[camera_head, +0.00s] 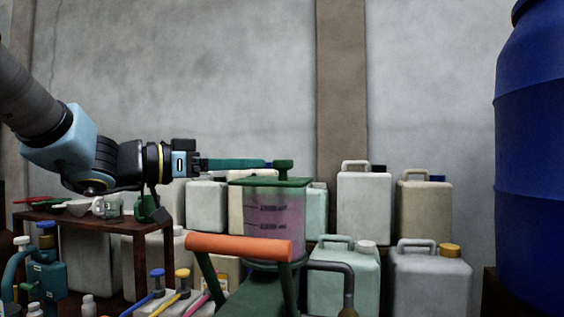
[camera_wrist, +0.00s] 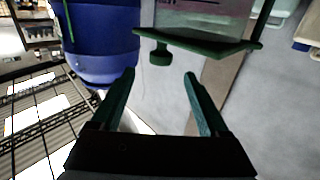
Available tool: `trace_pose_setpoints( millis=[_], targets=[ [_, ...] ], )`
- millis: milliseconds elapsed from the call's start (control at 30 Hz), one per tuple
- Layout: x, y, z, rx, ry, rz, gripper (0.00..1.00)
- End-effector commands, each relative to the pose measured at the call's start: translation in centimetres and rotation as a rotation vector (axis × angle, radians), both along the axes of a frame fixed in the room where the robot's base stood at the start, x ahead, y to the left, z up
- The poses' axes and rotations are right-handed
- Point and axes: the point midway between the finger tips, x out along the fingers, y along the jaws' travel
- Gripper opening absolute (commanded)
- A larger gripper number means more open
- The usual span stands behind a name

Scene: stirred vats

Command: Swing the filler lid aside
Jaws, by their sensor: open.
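The filler lid (camera_head: 245,181) is a flat green plate on a clear vessel (camera_head: 267,213) with pinkish contents. A round green knob (camera_head: 284,167) stands up from the lid; in the wrist view, which is inverted, the knob (camera_wrist: 160,56) hangs below the lid (camera_wrist: 205,45). The lid lies flat over the vessel's top. My gripper (camera_head: 268,164) reaches in from the left, level with the knob. In the wrist view my gripper (camera_wrist: 160,75) is open and empty; the knob is just beyond the fingertips, between their lines, apart from both.
An orange bar (camera_head: 238,247) on a green frame stands in front of the vessel. Pale jerrycans (camera_head: 364,205) crowd behind and to the right. A blue barrel (camera_head: 535,150) is at far right. A small wooden table (camera_head: 135,226) holds cups at left.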

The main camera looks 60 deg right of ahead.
Motion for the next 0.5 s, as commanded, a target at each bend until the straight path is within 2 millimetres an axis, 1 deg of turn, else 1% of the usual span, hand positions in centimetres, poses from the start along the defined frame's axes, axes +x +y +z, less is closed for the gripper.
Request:
trace_pose_setpoints(
  millis=[100, 300, 500],
  targets=[
    [-1.1, -2.0, 0.2, 0.001, 0.002, -0.002, 0.78],
    [-2.7, -5.3, 0.2, 0.001, 0.002, 0.001, 0.78],
    [-3.6, -7.4, 0.1, 0.0, 0.0, 0.004, 0.78]
  ],
)
